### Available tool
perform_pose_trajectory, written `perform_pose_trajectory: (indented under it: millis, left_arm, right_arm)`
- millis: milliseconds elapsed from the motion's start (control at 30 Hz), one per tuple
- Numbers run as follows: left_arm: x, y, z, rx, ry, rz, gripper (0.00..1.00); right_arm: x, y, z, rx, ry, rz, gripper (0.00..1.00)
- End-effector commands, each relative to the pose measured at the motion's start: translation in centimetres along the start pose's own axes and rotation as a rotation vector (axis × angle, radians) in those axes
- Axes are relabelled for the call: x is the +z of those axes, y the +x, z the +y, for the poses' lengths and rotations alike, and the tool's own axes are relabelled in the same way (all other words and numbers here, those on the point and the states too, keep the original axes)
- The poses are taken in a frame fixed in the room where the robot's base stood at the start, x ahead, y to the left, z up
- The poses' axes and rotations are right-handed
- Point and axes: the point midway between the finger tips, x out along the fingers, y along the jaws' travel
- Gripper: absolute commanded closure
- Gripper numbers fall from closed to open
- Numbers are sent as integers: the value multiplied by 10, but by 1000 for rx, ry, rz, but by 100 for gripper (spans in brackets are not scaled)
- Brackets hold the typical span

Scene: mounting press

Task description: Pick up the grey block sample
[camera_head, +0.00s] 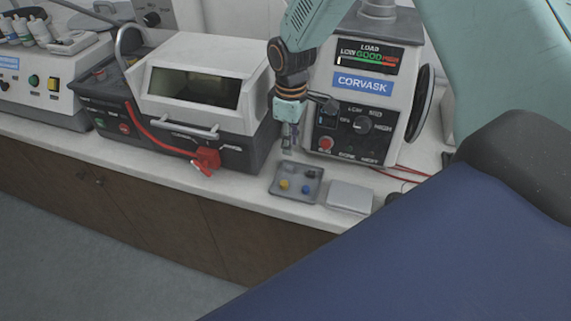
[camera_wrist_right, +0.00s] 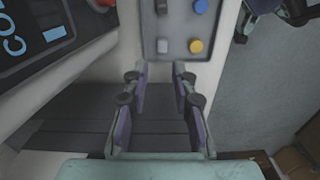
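A shallow grey tray (camera_head: 274,192) lies on the white counter in the head view, holding a yellow sample (camera_head: 283,185), a blue sample (camera_head: 306,189) and a darker piece. In the right wrist view the tray (camera_wrist_right: 180,28) is at the top, with the small grey block sample (camera_wrist_right: 162,46) on its left side, left of the yellow sample (camera_wrist_right: 196,46). The blue sample (camera_wrist_right: 200,7) and another dark grey piece are farther up. My right gripper (camera_head: 287,150) points down just behind the tray. Its fingers (camera_wrist_right: 160,72) are apart with nothing between them.
The CORVASK machine (camera_head: 352,85) stands close to the right of my gripper. A white-lidded press (camera_head: 205,85) with a red clip (camera_head: 207,158) is on the left. A flat grey box (camera_head: 349,197) lies right of the tray. The counter's front edge is near.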

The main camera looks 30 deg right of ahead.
Motion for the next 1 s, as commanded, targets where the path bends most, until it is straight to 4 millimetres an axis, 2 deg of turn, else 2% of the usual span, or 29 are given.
perform_pose_trajectory:
  millis: [533,667,867,1000]
  left_arm:
    - [0,-1,0,0,0,-1,51]
    - [0,-1,0,0,0,-1,51]
    - [0,-1,0,0,0,0,51]
    - [0,-1,0,0,0,0,51]
  right_arm:
    - [7,68,-7,-2,1,-3,74]
    - [6,75,-6,-1,1,-1,74]
    - [4,76,-4,-1,0,-1,74]
    - [3,76,-4,-1,0,-1,84]
